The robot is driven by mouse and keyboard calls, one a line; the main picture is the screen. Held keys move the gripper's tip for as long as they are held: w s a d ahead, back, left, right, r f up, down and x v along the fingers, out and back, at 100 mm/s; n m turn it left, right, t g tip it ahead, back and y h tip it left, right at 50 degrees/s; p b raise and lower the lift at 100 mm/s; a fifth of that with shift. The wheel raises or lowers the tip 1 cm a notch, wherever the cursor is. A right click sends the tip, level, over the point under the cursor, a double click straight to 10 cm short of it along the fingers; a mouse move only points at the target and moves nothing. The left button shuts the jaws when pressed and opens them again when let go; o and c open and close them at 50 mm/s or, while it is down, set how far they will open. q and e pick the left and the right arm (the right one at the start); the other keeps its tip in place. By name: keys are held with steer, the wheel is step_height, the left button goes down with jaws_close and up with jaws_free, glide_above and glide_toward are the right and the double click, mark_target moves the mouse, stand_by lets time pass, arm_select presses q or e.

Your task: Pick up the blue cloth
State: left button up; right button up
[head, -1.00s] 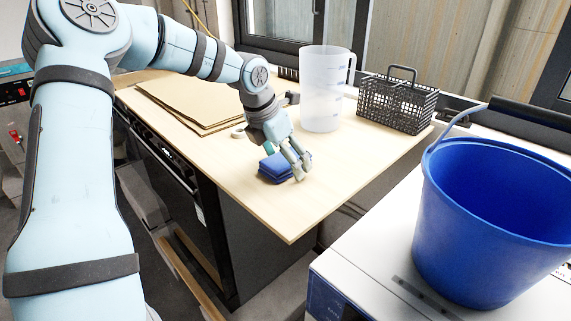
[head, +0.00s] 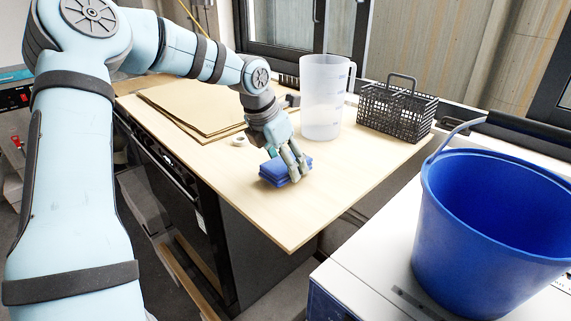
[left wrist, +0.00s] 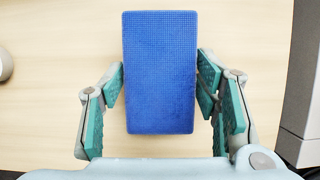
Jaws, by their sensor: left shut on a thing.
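The blue cloth (head: 274,171) is a folded, thick rectangular block near the front part of the wooden tabletop. In the left wrist view the blue cloth (left wrist: 160,72) fills the middle, with a woven texture. My left gripper (head: 294,172) reaches down over it and is shut on it. Its teal finger pads (left wrist: 160,90) lie on either side of the cloth's long edges. The cloth appears to rest on the tabletop; its underside is hidden. My right gripper is not in view.
A frosted plastic jug (head: 322,105) and a black wire basket (head: 396,112) stand behind the gripper. Brown sheets (head: 185,110) and a small white ring (head: 239,140) lie to the left. A blue bucket (head: 455,230) stands on a separate white surface at right. The tabletop's front is clear.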

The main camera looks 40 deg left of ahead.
arm_select(q)
step_height(320, 180, up, 19)
steer(key=p, duration=1.1)
